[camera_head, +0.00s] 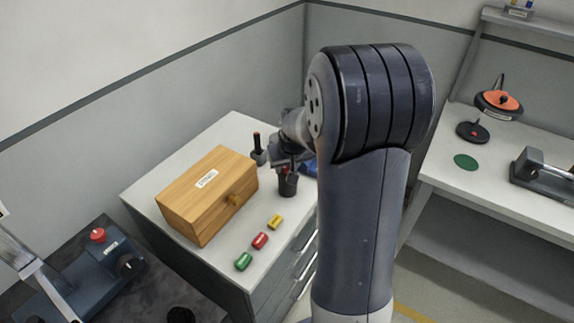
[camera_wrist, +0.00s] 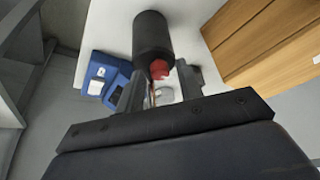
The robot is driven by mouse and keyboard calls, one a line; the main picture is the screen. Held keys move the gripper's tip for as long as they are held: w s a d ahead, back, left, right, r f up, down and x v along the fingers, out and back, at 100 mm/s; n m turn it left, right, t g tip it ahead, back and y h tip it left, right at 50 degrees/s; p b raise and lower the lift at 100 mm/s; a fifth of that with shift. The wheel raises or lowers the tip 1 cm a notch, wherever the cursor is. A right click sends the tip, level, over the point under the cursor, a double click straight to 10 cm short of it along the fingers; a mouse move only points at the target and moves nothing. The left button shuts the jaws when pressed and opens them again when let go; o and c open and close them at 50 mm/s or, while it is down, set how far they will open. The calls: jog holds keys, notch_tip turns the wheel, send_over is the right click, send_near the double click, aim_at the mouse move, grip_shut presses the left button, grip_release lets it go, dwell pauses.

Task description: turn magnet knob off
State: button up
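I cannot identify the magnet knob with certainty. A black round knob (camera_head: 130,264) sits on the side of a blue machine (camera_head: 85,285), which has a red button (camera_head: 97,235) on top, at the lower left. My gripper (camera_head: 289,160) is over the white bench, just above a dark cup (camera_head: 288,186) with something red at its top. In the wrist view my gripper (camera_wrist: 160,90) has its two fingers apart.
A wooden box (camera_head: 195,205) stands on the white bench, beside yellow (camera_head: 275,222), red (camera_head: 260,240) and green (camera_head: 243,261) pieces. A black holder (camera_head: 258,156) stands behind. A blue object (camera_wrist: 106,76) lies near my fingers. Another bench (camera_head: 540,135) is at right.

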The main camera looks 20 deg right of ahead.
jog(key=shift+o, duration=0.4)
jog(key=shift+r, duration=0.1)
jog(key=shift+s+r, duration=0.1)
jog(key=shift+r, duration=0.1)
jog(key=v, duration=1)
jog(key=shift+b, duration=0.45)
jog(key=shift+s+a, duration=0.1)
jog(key=p+x, duration=0.1)
jog(key=x, duration=1)
jog(key=shift+r, duration=0.15)
